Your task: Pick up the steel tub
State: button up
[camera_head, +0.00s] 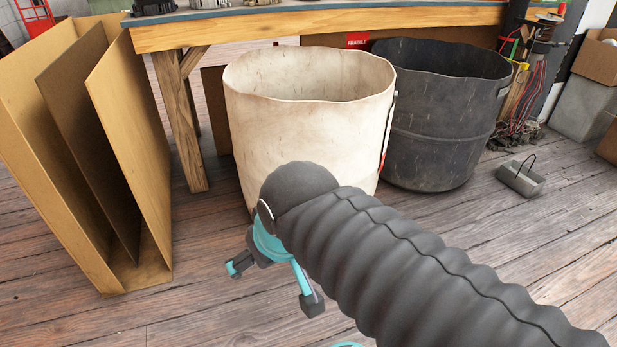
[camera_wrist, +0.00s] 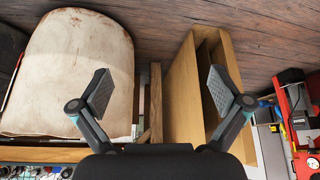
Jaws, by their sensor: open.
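My gripper (camera_head: 273,285) is in front of the white bin, low in the head view and well to the left of the tub. In the wrist view my gripper (camera_wrist: 160,90) shows its two fingers wide apart with nothing between them.
A white bin (camera_head: 300,130) and a dark bin (camera_head: 435,120) stand under the wooden workbench (camera_head: 320,28). A tall open cardboard divider (camera_head: 135,150) stands at the left. Tangled wires (camera_head: 520,130) lie behind the tub. The floor in front of the tub is clear.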

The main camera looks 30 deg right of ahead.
aim_at(522, 179)
jog(key=z, duration=2.5)
